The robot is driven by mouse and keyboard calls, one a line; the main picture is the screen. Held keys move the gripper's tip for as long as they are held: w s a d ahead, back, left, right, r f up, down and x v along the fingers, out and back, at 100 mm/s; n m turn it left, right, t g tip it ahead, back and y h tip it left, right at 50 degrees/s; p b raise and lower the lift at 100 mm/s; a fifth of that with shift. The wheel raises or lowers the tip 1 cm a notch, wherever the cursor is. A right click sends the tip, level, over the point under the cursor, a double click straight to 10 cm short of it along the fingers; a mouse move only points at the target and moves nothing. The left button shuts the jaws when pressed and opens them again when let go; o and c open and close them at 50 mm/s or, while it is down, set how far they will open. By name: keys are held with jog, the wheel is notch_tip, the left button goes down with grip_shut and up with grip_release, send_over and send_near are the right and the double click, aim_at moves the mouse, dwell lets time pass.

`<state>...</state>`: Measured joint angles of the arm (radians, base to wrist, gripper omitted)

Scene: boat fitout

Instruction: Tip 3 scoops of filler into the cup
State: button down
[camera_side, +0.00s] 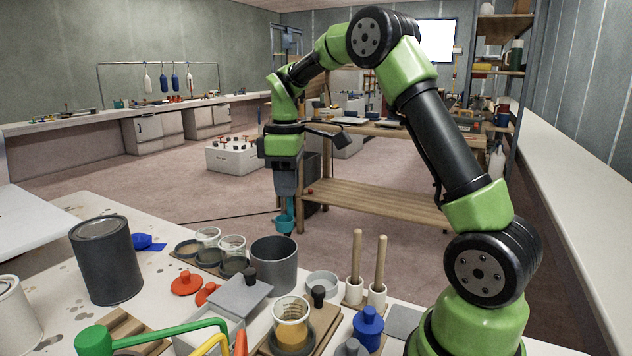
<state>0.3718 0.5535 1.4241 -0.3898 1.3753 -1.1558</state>
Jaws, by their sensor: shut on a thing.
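My gripper (285,193) points down above the far edge of the bench, near the middle of the view. It is shut on a teal scoop (284,224), which hangs below the jaws. I cannot see into the scoop, so whether it holds filler is not clear. A clear cup (291,310) with orange-tan contents stands at the front of the bench. Two smaller clear cups (208,236) (232,244) stand further back on the left. A grey open pot (274,265) stands between these cups and the front one; its contents are hidden. I cannot tell which cup is the task's.
A dark lidded can (105,262) stands at left. Red-orange knobs (187,284), a grey lidded box (240,295), upright wooden handles (355,268) and a blue knobbed piece (368,327) crowd the bench. A green-handled tool (150,335) lies in front. Bare bench shows at far left.

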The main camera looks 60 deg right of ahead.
jog(key=w+a, duration=0.2)
jog(key=a, duration=0.7)
jog(key=w+a, duration=0.3)
jog(key=a, duration=0.6)
jog(key=shift+s+d+f, duration=0.1)
jog(key=shift+s+f, duration=0.05)
jog(key=shift+f, duration=3.7)
jog(key=shift+s+f, duration=0.1)
jog(key=shift+f, duration=3.75)
notch_tip(320, 180, up, 8)
jog(key=shift+r, duration=0.25)
jog(key=shift+d, duration=0.1)
